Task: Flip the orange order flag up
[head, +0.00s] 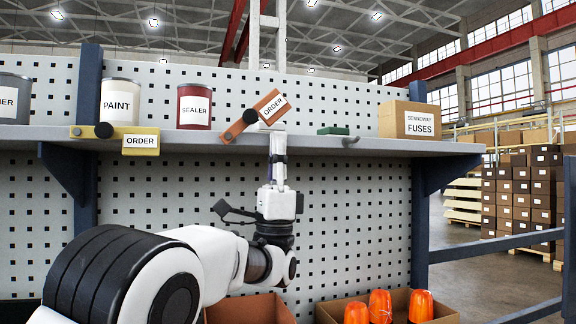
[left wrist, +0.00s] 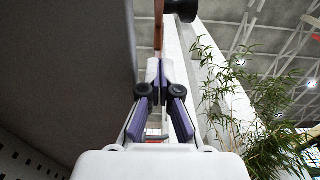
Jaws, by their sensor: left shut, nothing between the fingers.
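The orange order flag (head: 269,107) is mounted on the shelf's front edge. It is tilted, with its ORDER plate raised up to the right of its black pivot knob (head: 250,116) and its short end down at left. My left gripper (head: 277,131) is shut and empty, pointing up just below the ORDER plate. I cannot tell whether the fingertips touch it. In the left wrist view the shut fingers (left wrist: 160,68) point up at the flag's orange edge (left wrist: 158,26), beside the black knob (left wrist: 182,9). My right gripper is out of view.
A yellow order flag (head: 140,141) hangs at left and a green flag (head: 333,131) lies at right on the shelf edge (head: 200,138). Paint (head: 119,102) and sealer (head: 194,106) cans and a fuses box (head: 409,120) stand above.

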